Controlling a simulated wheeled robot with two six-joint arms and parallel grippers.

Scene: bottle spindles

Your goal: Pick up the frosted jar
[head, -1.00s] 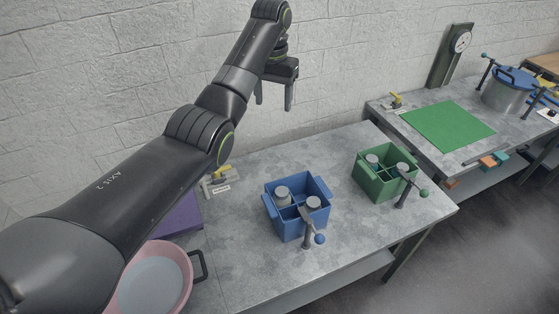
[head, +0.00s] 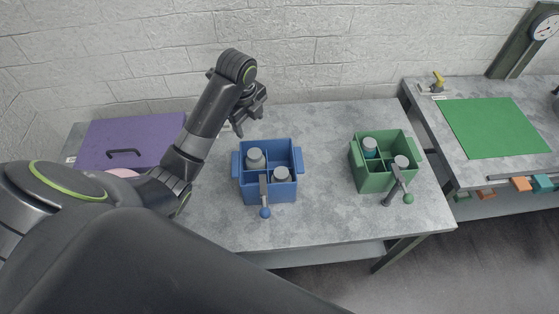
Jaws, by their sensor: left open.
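A pale, frosted-looking jar (head: 256,160) with a grey lid stands in the back-left compartment of the blue divided crate (head: 269,196). A second grey-lidded container (head: 281,174) stands in the crate's front-right compartment, its body mostly hidden by the walls. I cannot tell for sure from its lid what that one is. My left gripper (head: 250,119) is open and empty, above and just behind the crate's back-left corner, apart from the jar. My right gripper is not in view.
A lever with a blue knob (head: 265,212) stands at the blue crate's front. The green crate (head: 376,183) to the right holds two lidded containers, with a green-knobbed lever (head: 408,198) in front. A purple box (head: 133,131) lies left. The bench between the crates is clear.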

